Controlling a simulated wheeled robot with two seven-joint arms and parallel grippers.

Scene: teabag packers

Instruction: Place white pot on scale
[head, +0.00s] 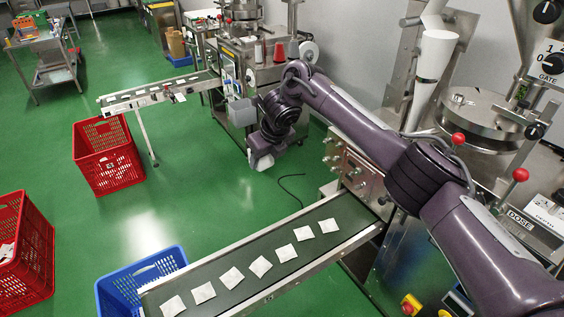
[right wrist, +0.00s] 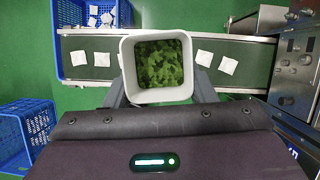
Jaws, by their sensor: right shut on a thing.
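My right gripper (head: 264,147) hangs at the end of my long purple arm in the upper middle of the head view. It is shut on the white pot (head: 262,163), which shows small and partly covered below it, above the green floor. In the right wrist view the white pot (right wrist: 126,66) is seen from above, squarish, filled with green leaves, with the fingers of my right gripper (right wrist: 160,90) on its two sides. I cannot make out a scale in either view. My left gripper is not in view.
A conveyor (head: 245,290) with several white teabags runs across the bottom; another conveyor (head: 160,95) stands behind left. A blue crate (head: 140,270) and red crates (head: 108,160) stand on the floor. Steel machines (head: 250,75) stand near the gripper and at right. Open green floor lies at left.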

